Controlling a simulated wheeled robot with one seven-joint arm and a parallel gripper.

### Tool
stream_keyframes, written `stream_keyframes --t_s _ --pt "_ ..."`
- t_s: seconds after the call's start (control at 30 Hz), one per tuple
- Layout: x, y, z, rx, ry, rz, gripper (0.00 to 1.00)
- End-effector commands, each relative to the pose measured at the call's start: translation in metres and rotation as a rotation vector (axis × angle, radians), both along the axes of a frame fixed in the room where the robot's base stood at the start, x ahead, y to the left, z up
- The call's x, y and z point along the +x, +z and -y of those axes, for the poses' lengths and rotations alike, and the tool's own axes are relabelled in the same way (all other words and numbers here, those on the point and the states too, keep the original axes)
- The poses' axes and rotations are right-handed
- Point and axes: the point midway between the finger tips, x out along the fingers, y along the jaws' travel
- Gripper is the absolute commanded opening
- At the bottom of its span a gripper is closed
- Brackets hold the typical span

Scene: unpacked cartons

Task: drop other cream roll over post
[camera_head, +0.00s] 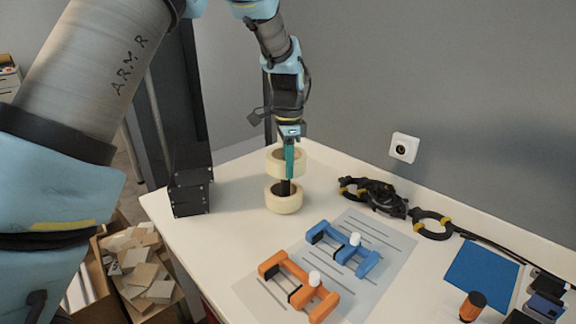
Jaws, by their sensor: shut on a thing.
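My gripper (289,172) points down at the back of the white table, its teal fingers shut on the wall of a cream roll (273,166). This roll is level and held above a second cream roll (284,204), with a small gap between them. The second roll lies flat on the table around a dark post (285,188). The post shows between the two rolls; its top is hidden by the held roll and my fingers, so I cannot tell whether it reaches into the held roll's hole.
A black box (190,182) stands left of the rolls by the table edge. Blue (342,247) and orange (298,284) clamps lie on a printed sheet in front. Black ring-like parts (374,195) lie to the right. A blue mat (482,276) and an orange-black cylinder (472,306) are farther right.

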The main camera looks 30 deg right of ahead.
Motion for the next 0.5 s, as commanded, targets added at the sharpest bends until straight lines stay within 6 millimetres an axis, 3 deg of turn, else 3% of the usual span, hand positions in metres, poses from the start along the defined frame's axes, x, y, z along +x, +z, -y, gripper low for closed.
stream_keyframes --t_s 0.5 --pt "0.0007 -0.0085 -0.0002 0.0 0.001 0.001 0.0"
